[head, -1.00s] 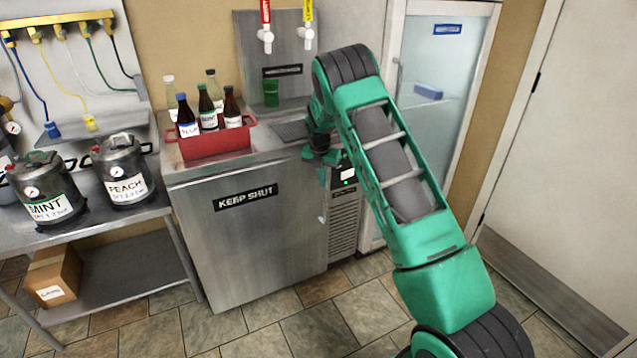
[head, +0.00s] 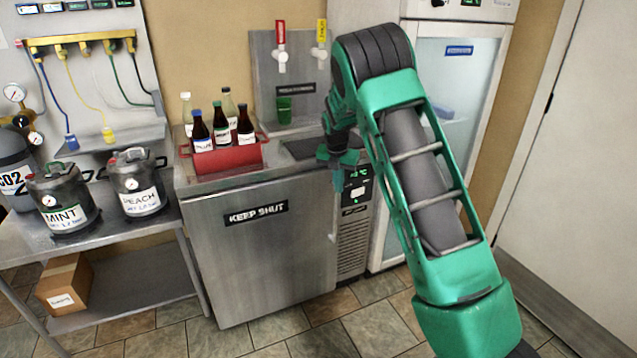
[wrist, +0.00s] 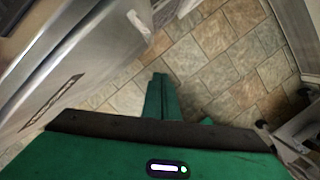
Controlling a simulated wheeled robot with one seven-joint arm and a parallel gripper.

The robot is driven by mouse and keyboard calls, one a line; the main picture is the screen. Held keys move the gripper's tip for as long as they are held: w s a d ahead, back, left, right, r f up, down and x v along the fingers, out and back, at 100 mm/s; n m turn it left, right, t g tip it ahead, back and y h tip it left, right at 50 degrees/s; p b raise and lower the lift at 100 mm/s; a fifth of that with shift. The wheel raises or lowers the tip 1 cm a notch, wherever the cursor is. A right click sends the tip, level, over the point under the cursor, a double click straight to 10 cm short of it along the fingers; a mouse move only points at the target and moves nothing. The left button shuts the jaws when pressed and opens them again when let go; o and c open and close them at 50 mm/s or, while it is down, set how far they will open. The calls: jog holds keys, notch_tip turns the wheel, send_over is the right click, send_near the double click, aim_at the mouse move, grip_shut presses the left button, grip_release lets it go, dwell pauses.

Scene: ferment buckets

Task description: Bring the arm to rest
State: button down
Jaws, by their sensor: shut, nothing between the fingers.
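My green arm reaches up and bends down at its far end, in front of the right part of the steel cooler in the head view. My gripper (head: 338,182) hangs at the cooler's front, near its right side, and points down. In the wrist view my gripper (wrist: 162,95) shows its green fingers together, with nothing between them, above the tiled floor (wrist: 215,60). The fingertips look apart from any object.
MINT (head: 62,200) and PEACH (head: 138,185) kegs stand on a steel table at left. A glass-door fridge (head: 455,85) stands behind my arm. Floor in front is open.

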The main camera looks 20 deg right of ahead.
jog(key=s+d+r+m, duration=0.2)
jog(key=s+r+m, duration=0.2)
jog(key=s+m, duration=0.3)
jog(key=s+d+r+m+y, duration=0.1)
jog(key=s+r+m, duration=0.35)
jog(key=s, duration=0.55)
jog(key=s+d+r+m, duration=0.2)
jog(key=s+r+m, duration=0.35)
jog(key=s, duration=0.25)
jog(key=s+a+m+g, duration=0.1)
jog(key=s+a+m, duration=0.1)
jog(key=s+m, duration=0.6)
jog(key=s+a+f+m+g+y, duration=0.1)
jog(key=s+a+m, duration=0.2)
jog(key=s+m, duration=0.5)
jog(key=s, duration=1.1)
jog(key=shift+s+m, duration=0.3)
jog(key=shift+s, duration=0.1)
jog(key=shift+a+f, duration=0.1)
jog(key=shift+w+f, duration=0.25)
jog(key=shift+w, duration=0.4)
